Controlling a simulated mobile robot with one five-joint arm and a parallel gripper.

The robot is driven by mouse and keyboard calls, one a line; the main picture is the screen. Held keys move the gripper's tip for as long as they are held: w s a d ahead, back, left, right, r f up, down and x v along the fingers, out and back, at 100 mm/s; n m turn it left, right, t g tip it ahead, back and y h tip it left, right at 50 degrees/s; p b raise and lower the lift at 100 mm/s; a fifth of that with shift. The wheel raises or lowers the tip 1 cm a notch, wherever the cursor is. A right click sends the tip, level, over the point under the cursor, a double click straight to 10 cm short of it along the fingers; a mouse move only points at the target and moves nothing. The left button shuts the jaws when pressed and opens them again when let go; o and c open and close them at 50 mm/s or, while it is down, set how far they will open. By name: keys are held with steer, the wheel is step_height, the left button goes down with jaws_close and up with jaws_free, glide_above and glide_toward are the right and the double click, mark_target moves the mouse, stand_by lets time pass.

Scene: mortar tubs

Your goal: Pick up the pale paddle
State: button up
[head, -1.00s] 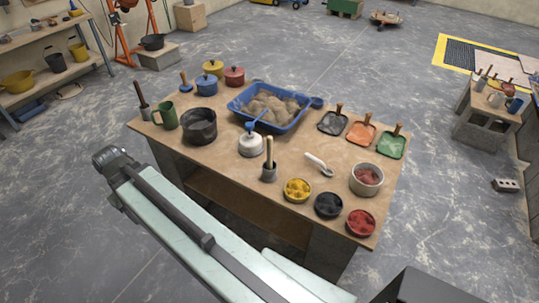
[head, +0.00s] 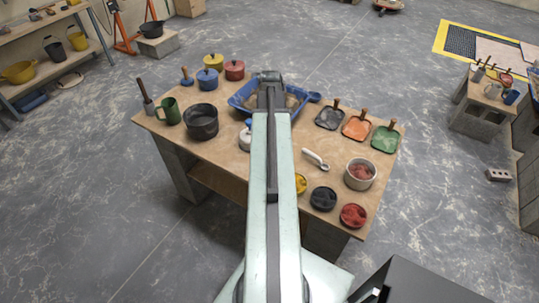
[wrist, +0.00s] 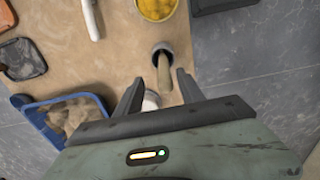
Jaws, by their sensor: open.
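My gripper (wrist: 160,78) is open, with one finger on each side of the paddle's shaft in that view. Whether the fingers touch it or are still above it, I cannot tell. In the head view my arm hides the paddle and its cup.
A black pot (head: 202,122) and coloured bowls crowd the table (head: 230,165).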

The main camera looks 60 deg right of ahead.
steer(key=f+b, duration=0.3)
steer(key=f, duration=0.1)
steer(key=f+b, duration=0.2)
steer(key=shift+w+a+f+b, duration=0.15)
steer(key=shift+a+f+b, duration=0.2)
steer(key=shift+a, duration=0.05)
steer(key=shift+r, duration=0.2)
steer(key=shift+c, duration=0.3)
jaws_close()
